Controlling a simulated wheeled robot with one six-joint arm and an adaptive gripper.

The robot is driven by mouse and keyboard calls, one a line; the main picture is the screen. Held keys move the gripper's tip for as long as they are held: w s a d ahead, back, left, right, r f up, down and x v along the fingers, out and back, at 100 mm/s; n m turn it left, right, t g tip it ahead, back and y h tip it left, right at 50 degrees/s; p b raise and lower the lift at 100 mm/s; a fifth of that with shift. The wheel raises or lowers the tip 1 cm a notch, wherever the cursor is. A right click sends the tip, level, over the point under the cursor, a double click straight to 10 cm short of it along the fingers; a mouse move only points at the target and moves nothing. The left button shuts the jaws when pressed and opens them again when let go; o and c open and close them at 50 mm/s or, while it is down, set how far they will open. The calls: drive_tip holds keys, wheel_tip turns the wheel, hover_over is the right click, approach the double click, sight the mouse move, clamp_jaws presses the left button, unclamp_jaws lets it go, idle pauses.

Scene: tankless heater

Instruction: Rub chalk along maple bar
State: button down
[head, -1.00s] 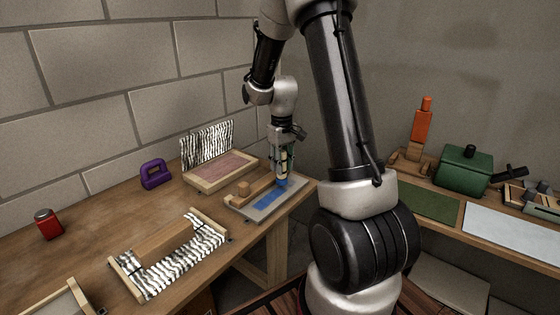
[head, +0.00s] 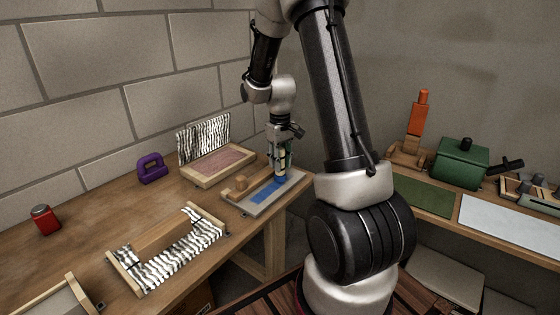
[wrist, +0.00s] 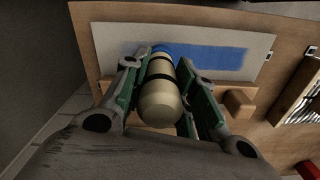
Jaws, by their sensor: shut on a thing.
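My gripper (head: 280,165) is at the far right end of the workbench, shut on a cream cylindrical chalk holder (wrist: 161,100) with dark bands. In the wrist view its blue tip (wrist: 161,48) points away from me, at the left end of a blue strip (wrist: 210,59). The strip lies on a pale grey plate (wrist: 115,38). Whether the tip touches is hard to tell. A tan wooden bar (wrist: 262,88) with a small block (wrist: 239,103) runs along the plate's side, partly behind my fingers. I cannot tell if this is the maple bar.
A framed pinkish panel (head: 220,163) with a striped piece (head: 203,138) stands behind. A purple handled object (head: 152,168), red container (head: 45,219) and striped rack (head: 183,263) are left. A second bench holds a green box (head: 459,165).

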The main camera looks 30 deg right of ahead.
drive_tip(key=shift+f, duration=0.65)
drive_tip(key=shift+s+a+r, duration=0.1)
drive_tip(key=shift+s+a, duration=0.15)
drive_tip(key=shift+a, duration=0.45)
drive_tip(key=shift+d, duration=0.1)
drive_tip(key=shift+w+d, duration=0.3)
drive_tip(key=shift+d, duration=0.35)
drive_tip(key=shift+w+d, duration=0.25)
drive_tip(key=shift+d, duration=0.4)
drive_tip(key=shift+s+a, duration=0.3)
drive_tip(key=shift+a, duration=0.4)
drive_tip(key=shift+s+a, duration=0.25)
drive_tip(key=shift+a, duration=0.45)
